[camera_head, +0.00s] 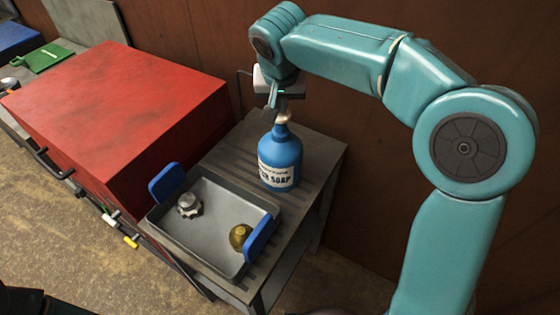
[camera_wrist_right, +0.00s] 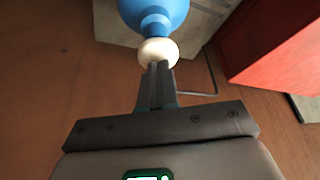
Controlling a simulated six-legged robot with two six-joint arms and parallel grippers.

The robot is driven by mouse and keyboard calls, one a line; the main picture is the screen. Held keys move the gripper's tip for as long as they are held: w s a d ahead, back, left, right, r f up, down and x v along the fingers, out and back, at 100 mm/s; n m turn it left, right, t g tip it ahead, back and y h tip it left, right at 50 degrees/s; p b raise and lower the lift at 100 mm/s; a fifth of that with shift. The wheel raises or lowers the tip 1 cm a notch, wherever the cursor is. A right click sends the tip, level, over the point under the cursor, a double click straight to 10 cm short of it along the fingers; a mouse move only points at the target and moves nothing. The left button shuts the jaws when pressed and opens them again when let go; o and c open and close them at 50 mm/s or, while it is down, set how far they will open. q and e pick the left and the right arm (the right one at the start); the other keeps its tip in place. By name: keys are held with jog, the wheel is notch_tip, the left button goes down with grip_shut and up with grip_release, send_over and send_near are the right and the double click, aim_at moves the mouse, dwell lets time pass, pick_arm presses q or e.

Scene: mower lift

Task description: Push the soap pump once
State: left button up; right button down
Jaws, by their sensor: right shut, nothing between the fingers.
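The soap pump is a blue bottle (camera_head: 281,158) with a white label, standing upright at the back of a small grey table (camera_head: 323,165). Its pale pump head (camera_head: 283,117) is on top, partly hidden by my gripper. My right gripper (camera_head: 272,113) points down at the pump head from above, its fingers shut and empty. In the right wrist view the shut fingers (camera_wrist_right: 158,72) reach the white pump head (camera_wrist_right: 158,51), with the blue bottle (camera_wrist_right: 152,12) beyond; they look in contact or very close. My left gripper is not in view.
A grey tray (camera_head: 207,248) with blue handles sits in front of the bottle, holding a silver gear-like part (camera_head: 188,205) and a brass part (camera_head: 240,236). A large red box (camera_head: 120,105) stands to the left. A brown wall (camera_head: 210,25) is behind.

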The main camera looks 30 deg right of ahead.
jog(key=shift+r+p, duration=1.95)
jog(key=shift+r, duration=0.4)
notch_tip(320, 180, up, 6)
jog(key=p, duration=0.5)
jog(key=shift+s, duration=0.1)
